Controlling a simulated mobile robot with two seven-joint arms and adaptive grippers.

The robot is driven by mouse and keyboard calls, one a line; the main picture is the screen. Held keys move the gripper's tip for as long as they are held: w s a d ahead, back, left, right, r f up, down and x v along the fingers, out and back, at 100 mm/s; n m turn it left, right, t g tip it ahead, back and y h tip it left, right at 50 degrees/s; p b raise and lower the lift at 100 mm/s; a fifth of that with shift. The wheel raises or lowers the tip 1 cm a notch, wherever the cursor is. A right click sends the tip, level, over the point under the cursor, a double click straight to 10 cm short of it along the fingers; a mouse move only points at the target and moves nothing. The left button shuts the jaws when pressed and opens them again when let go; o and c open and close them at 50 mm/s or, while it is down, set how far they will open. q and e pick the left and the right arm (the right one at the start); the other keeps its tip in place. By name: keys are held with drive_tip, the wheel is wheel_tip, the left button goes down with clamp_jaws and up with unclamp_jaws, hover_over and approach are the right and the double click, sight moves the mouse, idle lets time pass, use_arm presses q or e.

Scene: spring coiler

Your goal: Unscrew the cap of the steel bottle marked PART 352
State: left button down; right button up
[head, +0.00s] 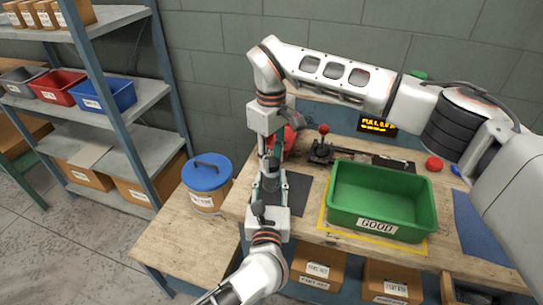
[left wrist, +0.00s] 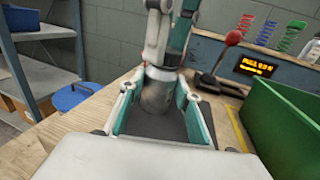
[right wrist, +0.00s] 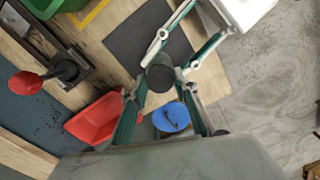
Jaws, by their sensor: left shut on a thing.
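The steel bottle (left wrist: 157,97) is a grey cylinder standing upright over a dark mat (left wrist: 198,88). My left gripper (head: 270,190) is shut around its body, with teal-lined fingers on both sides in the left wrist view. The bottle's dark round cap (right wrist: 160,78) faces my right wrist camera. My right gripper (right wrist: 158,98) points down from above, its fingers open on either side of the cap; I see no clear contact. The fingers partly hide the cap in the head and left wrist views. I cannot read a PART 352 marking.
A green bin marked GOOD (head: 378,222) stands right of the bottle. A red scoop-like bin (right wrist: 95,118) and a red-knobbed lever (head: 322,145) are behind. A blue-lidded bucket (head: 207,180) stands at left, beyond it shelving (head: 150,95). The bench at left front (head: 185,245) is clear.

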drive_tip(key=c, duration=0.3)
drive_tip(key=n, duration=0.3)
drive_tip(key=shift+n, duration=0.3)
drive_tip(key=n, duration=0.3)
drive_tip(key=shift+r+n, duration=0.1)
drive_tip(key=shift+n, duration=0.2)
drive_tip(key=n, duration=0.3)
drive_tip(key=shift+n, duration=0.4)
drive_tip(key=n, duration=1.9)
drive_tip(key=shift+n, duration=0.3)
drive_tip(key=n, duration=1.3)
drive_tip(key=shift+n, duration=0.3)
drive_tip(key=n, duration=0.5)
drive_tip(key=shift+r, duration=0.1)
drive_tip(key=n, duration=1)
drive_tip(key=shift+n, duration=0.3)
drive_tip(key=n, duration=0.5)
